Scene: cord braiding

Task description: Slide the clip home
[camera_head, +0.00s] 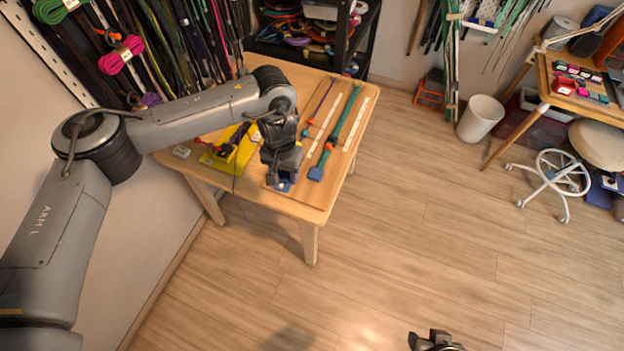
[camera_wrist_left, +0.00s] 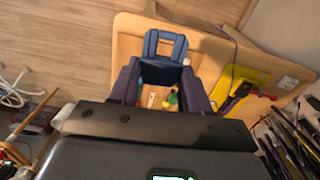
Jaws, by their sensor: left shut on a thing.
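In the head view, my left gripper (camera_head: 284,172) is low over the front of the wooden table, pointing down. In the left wrist view, its two dark fingers (camera_wrist_left: 160,78) are shut on a blue clip (camera_wrist_left: 165,46), which has an open frame at its far end. The clip shows only partly in the head view (camera_head: 285,186), under the fingers. A teal cord (camera_head: 341,131) with a blue end piece (camera_head: 316,174) and an orange piece (camera_head: 330,146) lies to its right. Whether the held clip touches another part is hidden. My right gripper (camera_head: 436,341) is at the bottom edge, partly cut off, away from the table.
A yellow tray (camera_head: 232,152) with small items lies left of the gripper. Pale measuring strips (camera_head: 361,123) lie beside the cords on the table (camera_head: 262,204). Hanging cords and a dark shelf stand behind. The floor to the right is clear up to a white bin (camera_head: 480,118).

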